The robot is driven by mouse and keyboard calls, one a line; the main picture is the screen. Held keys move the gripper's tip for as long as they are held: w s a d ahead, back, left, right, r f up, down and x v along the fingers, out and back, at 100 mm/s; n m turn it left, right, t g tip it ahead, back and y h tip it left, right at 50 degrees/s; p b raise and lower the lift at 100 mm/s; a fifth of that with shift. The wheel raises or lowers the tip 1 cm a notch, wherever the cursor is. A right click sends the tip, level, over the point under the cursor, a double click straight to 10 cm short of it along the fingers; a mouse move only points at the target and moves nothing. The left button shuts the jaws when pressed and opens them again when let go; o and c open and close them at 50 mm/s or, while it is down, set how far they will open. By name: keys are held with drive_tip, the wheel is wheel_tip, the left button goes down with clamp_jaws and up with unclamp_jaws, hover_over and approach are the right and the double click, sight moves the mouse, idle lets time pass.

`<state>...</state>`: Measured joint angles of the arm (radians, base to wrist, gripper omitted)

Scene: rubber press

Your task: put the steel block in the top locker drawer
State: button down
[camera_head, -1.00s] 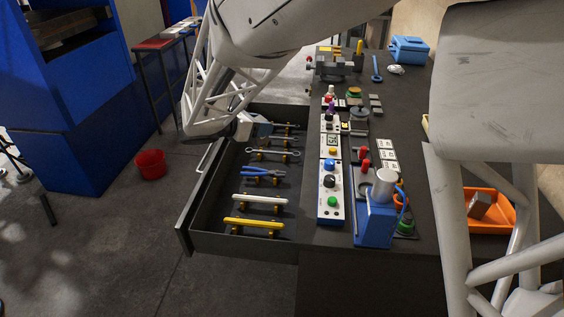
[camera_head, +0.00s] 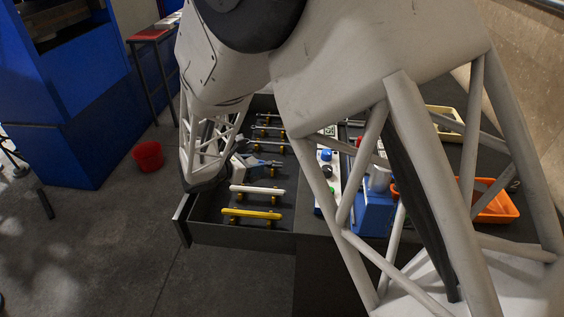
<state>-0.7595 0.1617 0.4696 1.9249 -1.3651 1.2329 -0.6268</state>
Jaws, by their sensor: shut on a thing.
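The open drawer (camera_head: 258,235) is pulled out toward the left and holds tools on yellow rests. My gripper (camera_head: 247,162) is over the drawer, at the pliers (camera_head: 267,163), pointing right. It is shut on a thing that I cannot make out. Whether it touches the pliers is unclear. The orange tray (camera_head: 506,207) at the right is partly behind my arm. I cannot make out the steel block: a grey block showed in this tray earlier, but my arm's struts now cover much of that area.
In the drawer lie a white bar (camera_head: 257,191), a yellow bar (camera_head: 251,213) and spanners. On the bench, the blue device (camera_head: 374,215) and controls are partly hidden by my arm. A red bucket (camera_head: 148,156) stands on the floor left of the drawer.

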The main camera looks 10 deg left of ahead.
drive_tip(key=shift+f, duration=0.9)
hover_over(257, 209)
wheel_tip(257, 209, down, 6)
drive_tip(key=shift+a+f, duration=0.1)
drive_tip(key=shift+f, duration=0.1)
idle(0.3)
drive_tip(key=shift+f, duration=1.8)
drive_tip(key=shift+f, duration=0.6)
drive_tip(key=c, duration=0.6)
unclamp_jaws()
drive_tip(key=shift+f, duration=0.1)
